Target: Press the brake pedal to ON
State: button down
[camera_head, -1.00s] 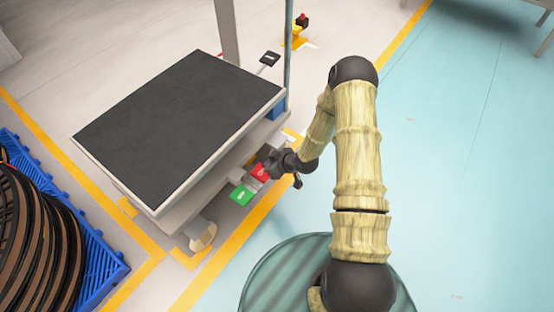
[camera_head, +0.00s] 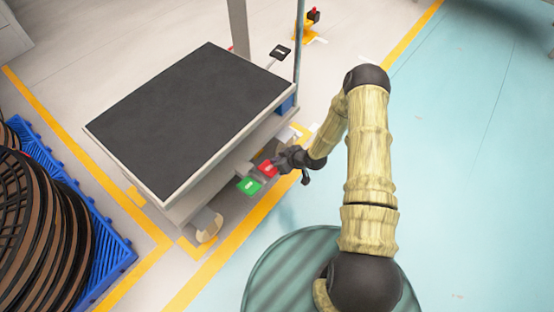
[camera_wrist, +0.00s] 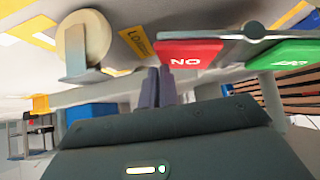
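The brake pedal sits low at the near right side of the black-topped cart. It has a red pad (camera_head: 268,169) and a green pad (camera_head: 249,186) side by side. In the wrist view the red pad (camera_wrist: 188,54) reads ON upside down, and the green pad (camera_wrist: 283,54) is to its right, joined by a grey bar with a pivot. My gripper (camera_head: 279,162) is right beside the red pad. In the wrist view its two dark fingers (camera_wrist: 158,72) lie close together, empty, with tips at the red pad's edge. I cannot tell whether they touch it.
The cart (camera_head: 190,115) overhangs the pedal, with a caster (camera_head: 207,224) nearby; a caster (camera_wrist: 84,42) also shows in the wrist view. A blue pallet (camera_head: 92,245) with dark reels stands at left. Teal floor at right is clear.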

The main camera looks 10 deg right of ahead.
jog(key=shift+f, duration=0.1)
jog(key=s+d+r+p, duration=0.3)
jog(key=d+r+p, duration=0.3)
jog(key=r, duration=0.5)
jog(key=shift+d+p, duration=0.4)
jog(key=shift+p, duration=0.8)
